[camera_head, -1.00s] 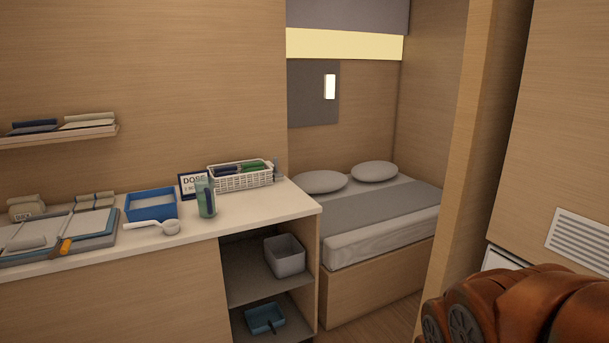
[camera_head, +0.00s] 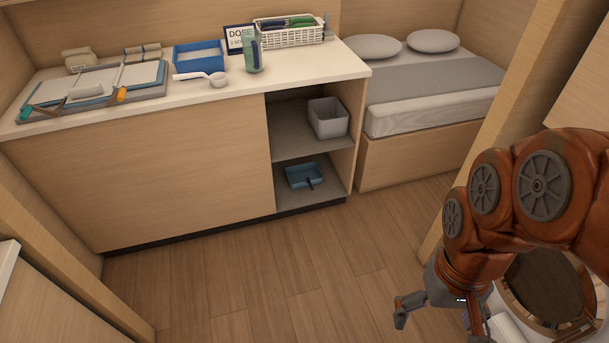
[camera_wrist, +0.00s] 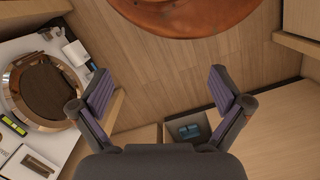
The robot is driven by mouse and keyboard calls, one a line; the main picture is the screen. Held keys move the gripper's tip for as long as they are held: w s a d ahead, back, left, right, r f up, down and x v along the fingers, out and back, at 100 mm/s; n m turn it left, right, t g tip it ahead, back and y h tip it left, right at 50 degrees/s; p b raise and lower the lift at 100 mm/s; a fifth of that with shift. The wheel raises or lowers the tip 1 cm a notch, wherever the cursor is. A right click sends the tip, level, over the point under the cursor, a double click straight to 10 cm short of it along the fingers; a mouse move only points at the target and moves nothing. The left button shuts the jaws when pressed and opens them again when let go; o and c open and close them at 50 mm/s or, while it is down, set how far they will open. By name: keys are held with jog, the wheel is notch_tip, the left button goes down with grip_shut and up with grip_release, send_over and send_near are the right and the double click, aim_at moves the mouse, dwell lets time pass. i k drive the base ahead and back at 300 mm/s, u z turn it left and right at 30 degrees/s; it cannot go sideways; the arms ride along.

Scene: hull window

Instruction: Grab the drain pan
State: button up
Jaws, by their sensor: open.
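A shallow blue pan with a dark handle, which looks like the drain pan (camera_head: 304,175), lies on the lower shelf of the open cabinet under the counter. A small blue shape in the wrist view (camera_wrist: 188,131) appears to be the same pan, beyond the right finger. My gripper (camera_head: 437,318) is low at the right in the head view, well apart from the cabinet and the pan. In the wrist view my gripper (camera_wrist: 160,90) has its two fingers wide apart with nothing between them.
A grey bin (camera_head: 328,118) stands on the upper shelf (camera_head: 290,140). The counter (camera_head: 300,73) holds a blue tray (camera_head: 199,55), a white scoop (camera_head: 203,78), a cup (camera_head: 252,57) and a white basket (camera_head: 288,32). A bed (camera_head: 430,110) is right of the cabinet. The wooden floor (camera_head: 250,270) is clear.

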aim_at(310, 174)
jog(key=u, duration=0.35)
jog(key=k, duration=0.5)
jog(key=u, duration=1.25)
jog(key=i, duration=1.95)
jog(key=z, duration=0.9)
